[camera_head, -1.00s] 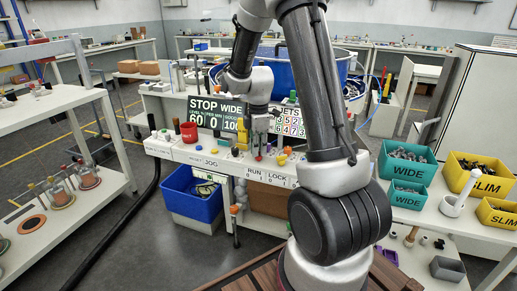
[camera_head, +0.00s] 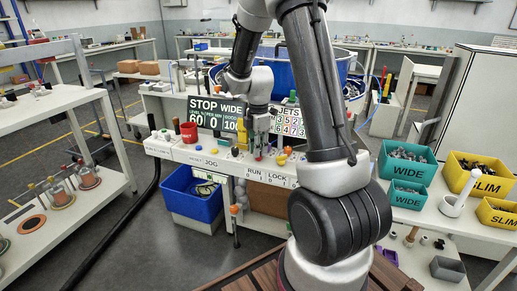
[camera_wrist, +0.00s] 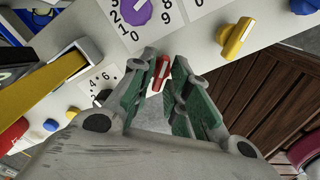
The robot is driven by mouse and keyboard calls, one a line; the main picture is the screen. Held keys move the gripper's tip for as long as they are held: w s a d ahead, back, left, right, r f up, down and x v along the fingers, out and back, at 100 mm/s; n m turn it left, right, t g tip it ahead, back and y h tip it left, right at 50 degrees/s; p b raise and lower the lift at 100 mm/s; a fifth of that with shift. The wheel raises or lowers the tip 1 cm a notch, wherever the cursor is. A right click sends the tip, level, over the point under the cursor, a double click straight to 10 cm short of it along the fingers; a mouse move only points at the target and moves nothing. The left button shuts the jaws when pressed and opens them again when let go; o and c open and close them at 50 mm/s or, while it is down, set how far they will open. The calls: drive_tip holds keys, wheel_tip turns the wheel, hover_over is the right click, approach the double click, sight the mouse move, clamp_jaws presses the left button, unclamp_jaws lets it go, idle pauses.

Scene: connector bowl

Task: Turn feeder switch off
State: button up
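A red switch lever (camera_wrist: 163,72) with a white stripe sits on the pale panel in the wrist view. My gripper (camera_wrist: 166,62) is open, with its green-padded fingers on either side of the lever. A small gap seems to show beside the lever; I cannot tell whether a finger touches it. A yellow lever (camera_wrist: 235,38) stands to the right. The feeder label is not readable, so I cannot tell which lever is the feeder switch. In the head view my gripper (camera_head: 258,148) points down at the white control panel (camera_head: 200,157), hiding part of it.
A purple dial (camera_wrist: 136,12) with numbers is near the red lever. A display board (camera_head: 215,112) reads STOP WIDE. Teal bins (camera_head: 407,172) are at right.

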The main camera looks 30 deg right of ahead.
drive_tip(key=shift+o, duration=0.4)
wheel_tip(320, 180, up, 12)
idle(0.3)
idle(0.4)
drive_tip(key=m, duration=1.1)
hover_over(262, 165)
drive_tip(key=s, duration=0.5)
drive_tip(key=s+a+r+m+t, duration=0.2)
drive_tip(key=s+r+m, duration=0.1)
drive_tip(key=s, duration=0.5)
drive_tip(key=s+a+r+m+t, duration=0.2)
drive_tip(key=s+a+r, duration=0.1)
drive_tip(key=s+r, duration=0.3)
drive_tip(key=shift+s+m, duration=0.4)
drive_tip(key=shift+s, duration=0.75)
